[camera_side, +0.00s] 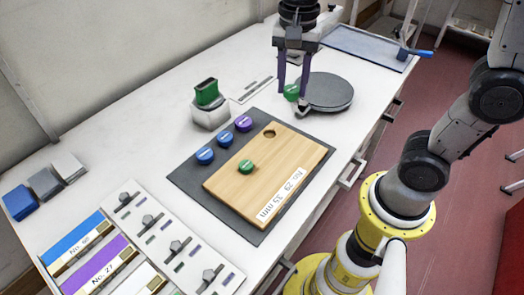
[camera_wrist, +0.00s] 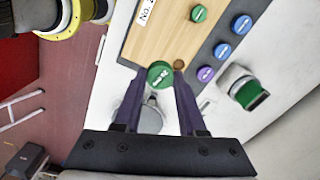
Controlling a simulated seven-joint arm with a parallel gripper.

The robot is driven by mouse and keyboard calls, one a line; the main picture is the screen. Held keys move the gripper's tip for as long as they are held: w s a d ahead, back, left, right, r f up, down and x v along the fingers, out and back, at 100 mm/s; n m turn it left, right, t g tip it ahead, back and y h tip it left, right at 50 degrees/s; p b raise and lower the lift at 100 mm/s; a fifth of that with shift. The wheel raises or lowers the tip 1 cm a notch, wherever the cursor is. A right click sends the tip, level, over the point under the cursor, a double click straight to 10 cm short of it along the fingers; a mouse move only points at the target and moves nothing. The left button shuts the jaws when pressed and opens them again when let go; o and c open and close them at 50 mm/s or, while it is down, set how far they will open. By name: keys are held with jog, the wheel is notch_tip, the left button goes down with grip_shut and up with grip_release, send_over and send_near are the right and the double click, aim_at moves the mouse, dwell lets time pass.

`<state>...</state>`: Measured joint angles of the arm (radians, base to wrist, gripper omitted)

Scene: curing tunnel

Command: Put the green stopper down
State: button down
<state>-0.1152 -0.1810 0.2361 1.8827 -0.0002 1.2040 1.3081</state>
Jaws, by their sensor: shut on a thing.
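My gripper (camera_side: 292,98) is shut on a green stopper (camera_side: 290,92), held above the white table beside the grey round disc (camera_side: 331,92). In the wrist view the held green stopper (camera_wrist: 160,74) sits between the fingertips (camera_wrist: 161,77), its round labelled top facing the camera. I cannot tell its exact height. A second green stopper (camera_side: 246,166) is on the wooden board (camera_side: 225,185). The board has an open round hole (camera_side: 269,133) at its far corner, and the hole (camera_wrist: 179,65) shows just right of the held stopper in the wrist view.
Two blue stoppers (camera_side: 205,155) and a purple stopper (camera_side: 243,123) lie on the dark mat (camera_side: 190,180) beside the board. A white block with a green top (camera_side: 207,95) stands behind them. A blue-grey tray (camera_side: 365,45) lies at the far end. Labelled panels (camera_side: 100,265) fill the near left.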

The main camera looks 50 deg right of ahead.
jog(key=w+a+f+n, duration=0.1)
jog(key=w+a+f, duration=0.15)
jog(key=a, duration=0.45)
jog(key=w+a+f+n, duration=0.1)
jog(key=a+f, duration=0.2)
jog(key=a, duration=0.4)
jog(key=w+a+f, duration=0.2)
jog(key=w+f, duration=0.1)
jog(key=w, duration=0.1)
jog(key=w+a+f, duration=0.2)
jog(key=w+f, duration=0.1)
jog(key=w, duration=0.1)
jog(key=w+a+f, duration=0.2)
jog(key=w+f, duration=0.1)
jog(key=w, duration=0.1)
jog(key=shift+f, duration=0.3)
jog(key=shift+w+a+f, duration=0.1)
jog(key=shift+f, duration=1.7)
jog(key=shift+f, duration=0.1)
jog(key=shift+c, duration=2.4)
grip_release()
